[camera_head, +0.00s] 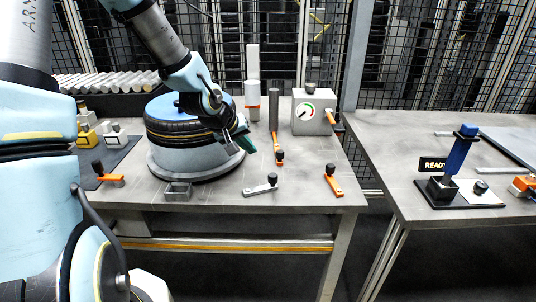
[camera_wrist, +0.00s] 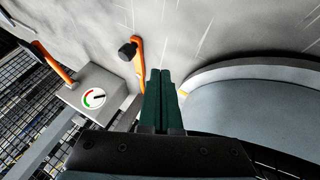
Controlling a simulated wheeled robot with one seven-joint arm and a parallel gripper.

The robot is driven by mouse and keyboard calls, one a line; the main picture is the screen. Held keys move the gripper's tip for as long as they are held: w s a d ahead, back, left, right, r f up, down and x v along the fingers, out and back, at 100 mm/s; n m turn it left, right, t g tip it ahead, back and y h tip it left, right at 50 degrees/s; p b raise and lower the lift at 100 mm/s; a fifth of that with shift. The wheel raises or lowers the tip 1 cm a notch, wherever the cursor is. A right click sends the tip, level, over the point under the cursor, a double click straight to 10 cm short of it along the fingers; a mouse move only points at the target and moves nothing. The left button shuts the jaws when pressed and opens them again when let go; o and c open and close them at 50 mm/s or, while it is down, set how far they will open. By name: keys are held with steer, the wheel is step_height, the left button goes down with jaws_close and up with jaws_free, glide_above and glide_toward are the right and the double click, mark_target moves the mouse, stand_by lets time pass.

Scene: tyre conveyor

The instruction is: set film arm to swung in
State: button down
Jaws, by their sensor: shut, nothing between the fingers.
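An orange arm with a dark knob (camera_head: 275,141) runs forward from the foot of a dark upright post (camera_head: 273,108), right of the tyre turntable. I take it for the film arm, but no label confirms this. In the wrist view the orange arm (camera_wrist: 138,52) and its knob lie just beyond the fingertips. My gripper (camera_head: 246,143) has green fingers pressed together, with nothing between them. It is at the right side of the wrapped tyre (camera_head: 170,120), left of the orange arm. The fingertips (camera_wrist: 160,73) look apart from the arm; the exact gap is unclear.
A gauge box (camera_head: 312,111) stands behind right, beside a white roll (camera_head: 253,97). A grey lever (camera_head: 261,189) and an orange lever (camera_head: 334,184) sit near the front edge, with a small open tray (camera_head: 177,192). A second table (camera_head: 400,160) holds a READY sign (camera_head: 434,164).

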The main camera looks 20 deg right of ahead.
steer(key=x, duration=0.3)
steer(key=shift+d+f, duration=0.15)
steer(key=shift+f, duration=0.05)
steer(key=shift+s+d+f, duration=0.1)
steer(key=shift+d, duration=0.95)
steer(key=shift+s+d+p, duration=0.1)
steer(key=shift+d+p, duration=0.25)
steer(key=shift+d, duration=0.6)
steer(key=shift+s+d+f, duration=0.1)
